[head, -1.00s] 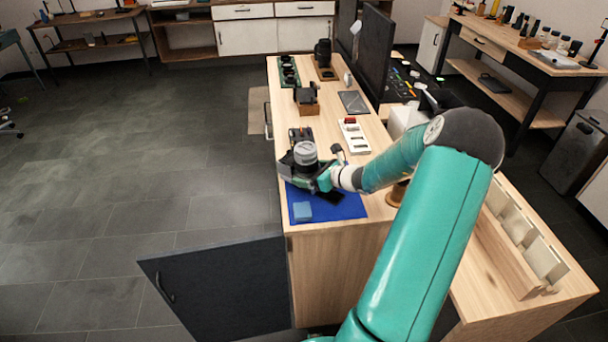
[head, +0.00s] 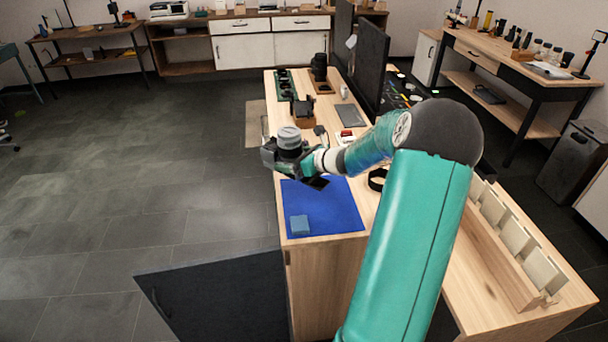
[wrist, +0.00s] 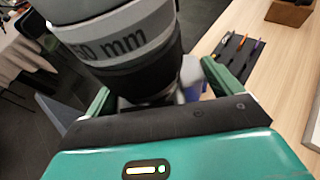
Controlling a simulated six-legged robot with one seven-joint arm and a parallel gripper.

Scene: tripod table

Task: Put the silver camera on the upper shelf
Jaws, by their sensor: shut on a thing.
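The silver camera (head: 289,138), with its thick grey lens barrel pointing up, is held above the bench in the head view. In the wrist view its silver and black lens (wrist: 125,45), marked "50 mm", fills the upper left. My gripper (head: 287,160) is shut on the camera, with a green finger on either side of the lens in the wrist view (wrist: 160,92). The grip contact is partly hidden by the lens. The camera appears clear of the blue mat (head: 335,210). I cannot make out the upper shelf; the cabinet interior under the bench is hidden.
A dark cabinet door (head: 215,295) stands open at the bench's front left. The floor at left is clear.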

